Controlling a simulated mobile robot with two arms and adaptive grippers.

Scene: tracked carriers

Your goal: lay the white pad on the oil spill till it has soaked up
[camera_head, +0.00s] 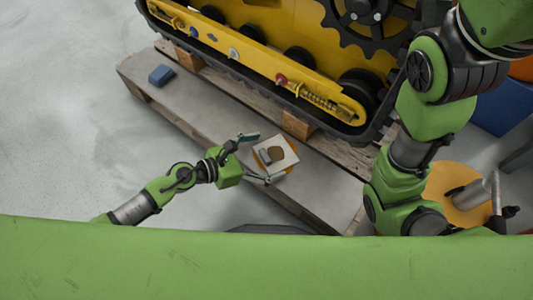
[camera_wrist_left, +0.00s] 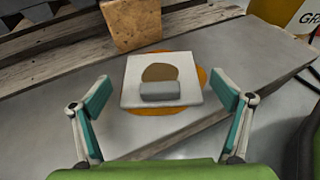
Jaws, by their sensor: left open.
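The white pad (camera_head: 288,149) lies flat on the grey deck of the low platform, beside the tracked machine. It also shows in the left wrist view (camera_wrist_left: 192,96), with a round brown stain (camera_wrist_left: 160,72) in its middle and a grey block-like grip (camera_wrist_left: 162,90) on top. The orange oil spill (camera_wrist_left: 204,76) shows around the pad's edges; the pad covers its middle. My left gripper (camera_head: 270,157) is open, its fingers spread on either side of the pad and apart from the grip.
The yellow tracked carrier (camera_head: 250,50) stands just behind, above wooden blocks (camera_head: 297,125) and planks. A blue block (camera_head: 161,75) lies on the platform's left end. An orange round top (camera_head: 445,180) with a silver cylinder on it is at the right. The floor at left is clear.

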